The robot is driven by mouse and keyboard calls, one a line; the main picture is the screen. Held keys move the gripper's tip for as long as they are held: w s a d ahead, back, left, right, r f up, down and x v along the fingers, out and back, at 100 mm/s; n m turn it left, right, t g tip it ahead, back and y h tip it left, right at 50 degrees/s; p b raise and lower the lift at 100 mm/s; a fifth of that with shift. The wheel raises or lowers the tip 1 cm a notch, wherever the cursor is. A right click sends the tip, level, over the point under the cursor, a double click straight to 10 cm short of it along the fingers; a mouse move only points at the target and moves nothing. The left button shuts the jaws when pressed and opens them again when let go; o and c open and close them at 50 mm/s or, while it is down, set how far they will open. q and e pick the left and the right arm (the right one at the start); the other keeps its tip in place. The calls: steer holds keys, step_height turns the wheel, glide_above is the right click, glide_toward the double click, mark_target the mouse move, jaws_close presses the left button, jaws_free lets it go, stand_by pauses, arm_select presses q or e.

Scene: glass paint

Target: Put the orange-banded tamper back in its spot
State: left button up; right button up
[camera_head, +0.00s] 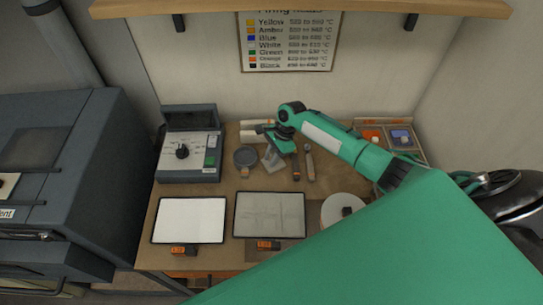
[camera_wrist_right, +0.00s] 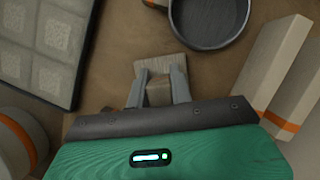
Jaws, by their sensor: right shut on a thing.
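My right gripper (camera_head: 277,141) reaches in from the right over the back of the bench in the head view. In the right wrist view its fingers (camera_wrist_right: 158,92) are shut on a small pale block with a flat plate (camera_wrist_right: 160,66). This pale piece (camera_head: 272,159) also shows under the gripper in the head view. It may be the tamper, but I see no orange band on it. Its spot cannot be told from these views. My left gripper is not in view.
A round dark dish (camera_head: 246,156) is close by on the left. Pale pieces with an orange band (camera_wrist_right: 290,75) lie behind. A white sheet (camera_head: 189,220) and a grey panel (camera_head: 269,215) lie in front.

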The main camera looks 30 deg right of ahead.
steer(key=o, duration=1)
steer(key=shift+c, duration=0.2)
steer(key=shift+d+r+b, duration=0.25)
steer(key=shift+r+b, duration=0.05)
steer(key=shift+r, duration=0.15)
steer(key=b+v, duration=0.3)
steer(key=v, duration=0.9)
steer(key=shift+d+r+b, duration=0.15)
steer(key=shift+r+b, duration=0.2)
steer(key=shift+r, duration=0.05)
steer(key=shift+f, duration=0.1)
